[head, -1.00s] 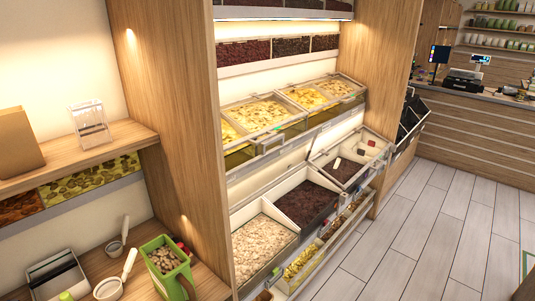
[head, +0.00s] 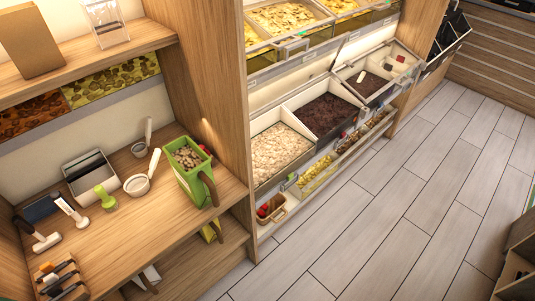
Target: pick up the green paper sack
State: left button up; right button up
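A green open-topped container, which looks like the green paper sack (head: 195,185), stands upright on the wooden counter at the left, near the counter's right end. It is filled with brown nut-like pieces (head: 187,157). A brown strap or handle shows on its right side. Neither of my grippers is in the head view, so nothing of mine is seen touching the sack.
Left of the sack are a white scoop (head: 137,184), a green-handled tool (head: 105,198) and a grey tray (head: 90,173). A wooden upright (head: 205,80) stands behind it. Bulk-food bins (head: 280,152) lie beyond. The tiled floor (head: 390,210) is clear.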

aim_at(192, 166)
jog(key=u, duration=0.65)
jog(key=i+l+u, duration=0.2)
jog(key=l+u, duration=0.2)
jog(key=i+l+u, duration=0.1)
jog(key=l+u, duration=0.65)
jog(key=l, duration=0.2)
jog(key=l+u, duration=0.4)
jog(key=i+l, duration=0.05)
jog(key=l, duration=0.1)
